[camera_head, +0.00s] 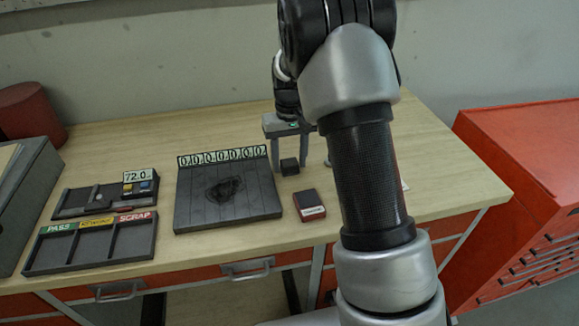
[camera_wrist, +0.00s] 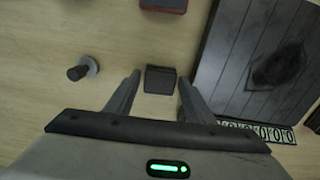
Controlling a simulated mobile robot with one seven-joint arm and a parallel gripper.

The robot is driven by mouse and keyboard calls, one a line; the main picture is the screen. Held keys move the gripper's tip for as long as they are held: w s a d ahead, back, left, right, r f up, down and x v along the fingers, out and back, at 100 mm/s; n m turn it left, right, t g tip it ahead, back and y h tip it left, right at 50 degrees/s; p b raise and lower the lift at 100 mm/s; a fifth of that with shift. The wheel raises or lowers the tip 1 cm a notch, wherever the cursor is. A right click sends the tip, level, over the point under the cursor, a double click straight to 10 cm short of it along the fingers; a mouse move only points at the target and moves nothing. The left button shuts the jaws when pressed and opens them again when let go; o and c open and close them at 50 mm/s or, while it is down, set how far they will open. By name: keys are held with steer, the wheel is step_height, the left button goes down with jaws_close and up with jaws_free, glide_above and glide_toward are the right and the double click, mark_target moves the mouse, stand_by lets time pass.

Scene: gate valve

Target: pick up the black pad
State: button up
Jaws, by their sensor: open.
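The black pad (camera_head: 289,167) is a small dark block on the wooden table, just right of the large dark grooved board. In the wrist view the black pad (camera_wrist: 160,80) lies between the tips of my two fingers, with wood showing on both sides of it. My gripper (camera_head: 289,163) is open and points down over the pad, one finger on each side. In the wrist view my gripper (camera_wrist: 159,77) shows a gap between each finger and the pad. I cannot tell the exact height of the fingertips above the table.
The grooved board (camera_head: 206,211), with a numbered strip, lies close left of my gripper. A red and dark box (camera_head: 310,206) lies nearer the front edge. A small black-handled metal piece (camera_wrist: 82,69) stands apart on bare wood. A PASS/SCRAP tray (camera_head: 62,262) is far left.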

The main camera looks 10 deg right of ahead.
mark_target(290, 162)
steer(key=shift+f, duration=0.35)
steer(key=shift+c, duration=0.3)
steer(key=c, duration=0.8)
steer(key=shift+o, duration=0.2)
steer(key=shift+r, duration=0.1)
step_height(290, 162, up, 10)
